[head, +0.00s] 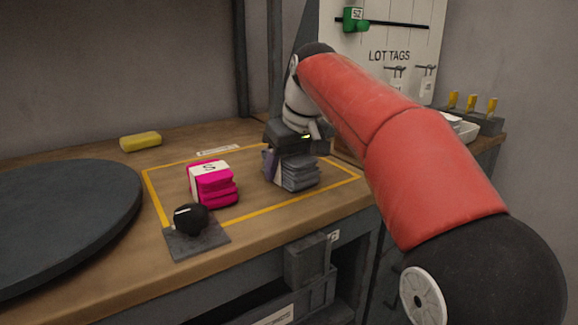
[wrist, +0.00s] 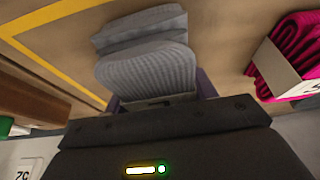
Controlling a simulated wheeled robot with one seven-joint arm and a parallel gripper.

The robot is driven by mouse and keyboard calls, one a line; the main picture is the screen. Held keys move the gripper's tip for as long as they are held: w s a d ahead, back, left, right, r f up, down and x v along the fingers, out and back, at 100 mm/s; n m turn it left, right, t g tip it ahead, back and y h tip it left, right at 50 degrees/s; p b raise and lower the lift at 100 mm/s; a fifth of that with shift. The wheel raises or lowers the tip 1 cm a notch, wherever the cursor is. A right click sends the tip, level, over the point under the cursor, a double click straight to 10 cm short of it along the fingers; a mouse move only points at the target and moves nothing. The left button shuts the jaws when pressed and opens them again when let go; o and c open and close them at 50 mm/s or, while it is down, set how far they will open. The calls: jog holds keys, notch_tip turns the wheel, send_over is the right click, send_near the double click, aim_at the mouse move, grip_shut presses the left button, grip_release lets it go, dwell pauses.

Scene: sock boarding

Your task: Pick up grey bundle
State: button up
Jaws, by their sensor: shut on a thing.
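The grey bundle (head: 300,176) is a folded stack of ribbed grey fabric with a pale band. It stands inside the yellow-outlined area of the table, at its right side. My gripper (head: 290,158) is over it, pointing down, and is shut on it. In the wrist view the grey bundle (wrist: 147,62) shows just beyond the gripper body, with purple finger edges (wrist: 205,84) at its sides. Whether the bundle touches the table or is slightly raised, I cannot tell. Part of the bundle is hidden by the gripper.
A pink bundle (head: 213,187) with a white band marked S sits left of the grey one. A black knob on a dark plate (head: 197,242) is at the front edge. A dark round disc (head: 60,225) fills the left.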

jog(key=shift+c, duration=1.1)
